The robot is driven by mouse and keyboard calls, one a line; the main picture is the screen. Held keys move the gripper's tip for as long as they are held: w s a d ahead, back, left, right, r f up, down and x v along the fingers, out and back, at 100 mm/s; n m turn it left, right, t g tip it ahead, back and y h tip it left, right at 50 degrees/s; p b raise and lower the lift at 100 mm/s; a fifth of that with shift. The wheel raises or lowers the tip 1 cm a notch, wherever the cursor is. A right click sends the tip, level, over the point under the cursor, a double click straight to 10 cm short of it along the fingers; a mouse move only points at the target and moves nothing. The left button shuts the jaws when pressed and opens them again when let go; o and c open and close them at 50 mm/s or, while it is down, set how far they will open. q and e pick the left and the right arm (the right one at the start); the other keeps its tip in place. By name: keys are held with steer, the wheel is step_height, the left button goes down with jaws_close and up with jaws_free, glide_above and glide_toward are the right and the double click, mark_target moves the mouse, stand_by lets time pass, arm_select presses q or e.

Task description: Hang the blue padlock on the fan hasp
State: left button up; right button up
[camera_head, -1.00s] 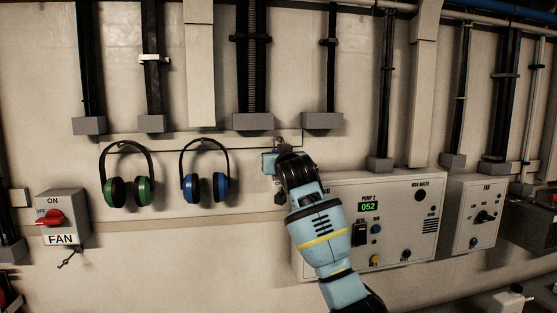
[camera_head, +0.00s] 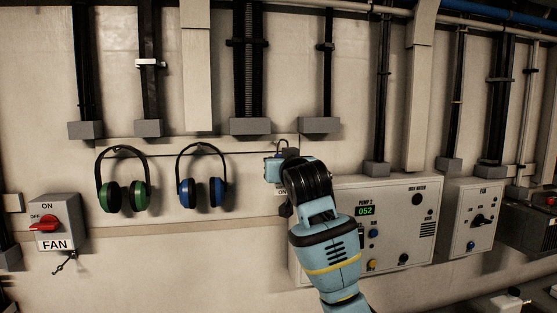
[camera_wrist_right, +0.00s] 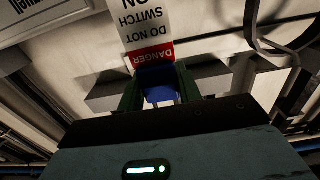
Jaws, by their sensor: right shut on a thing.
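The blue padlock (camera_wrist_right: 160,92) is between the dark green fingers of my right gripper (camera_wrist_right: 158,78) in the right wrist view, and the gripper is shut on it. In the head view my right gripper (camera_head: 276,170) is in front of the wall, right of the blue ear defenders, with a thin shackle (camera_head: 283,146) showing above it. A white and red danger tag (camera_wrist_right: 147,38) shows upside down beyond the padlock. The grey fan switch box (camera_head: 57,222) with a red knob is at the far left. A small dark hasp-like part (camera_head: 65,262) hangs below it. My left gripper is out of view.
Green ear defenders (camera_head: 123,190) and blue ear defenders (camera_head: 202,188) hang on the wall between the fan box and my gripper. The pump panel (camera_head: 400,190) is close on the right. The wall below the ear defenders is clear.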

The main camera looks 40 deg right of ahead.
steer(key=v, duration=0.9)
steer(key=shift+s, duration=0.3)
steer(key=shift+a, duration=0.1)
stand_by(0.6)
